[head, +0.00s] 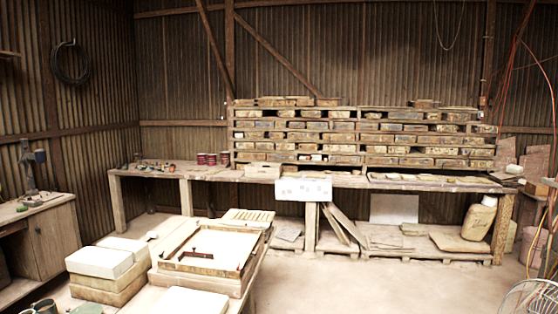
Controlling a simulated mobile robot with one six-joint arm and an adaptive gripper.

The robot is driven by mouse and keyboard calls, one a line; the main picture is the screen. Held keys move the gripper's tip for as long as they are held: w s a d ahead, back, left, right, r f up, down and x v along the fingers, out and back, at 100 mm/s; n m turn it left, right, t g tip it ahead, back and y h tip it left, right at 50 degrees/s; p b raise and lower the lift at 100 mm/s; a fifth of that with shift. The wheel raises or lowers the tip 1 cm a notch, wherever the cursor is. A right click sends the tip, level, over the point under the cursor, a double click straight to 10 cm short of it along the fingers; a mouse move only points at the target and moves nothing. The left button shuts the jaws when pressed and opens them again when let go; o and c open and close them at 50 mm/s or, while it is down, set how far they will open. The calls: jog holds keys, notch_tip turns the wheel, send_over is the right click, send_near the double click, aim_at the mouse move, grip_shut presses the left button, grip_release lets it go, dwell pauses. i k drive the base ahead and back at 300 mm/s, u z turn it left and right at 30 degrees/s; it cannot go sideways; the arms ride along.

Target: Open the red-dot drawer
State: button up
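I cannot make out a red dot on any drawer. A white box-like front (304,188) with faint small marks sits at the front edge of the long workbench (150,171); whether it is a drawer, and whether it is shut, I cannot tell. A wooden cabinet (52,240) at the left has a flat front panel, also with no visible red dot. My gripper is not in view.
Tile-filled shelves (310,134) stand on the long bench. A wire-frame object (530,298) is at the lower right. Open floor (400,289) lies right of centre.

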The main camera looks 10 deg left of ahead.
aim_at(286, 156)
jog(key=u, duration=0.1)
jog(key=i, duration=5.75)
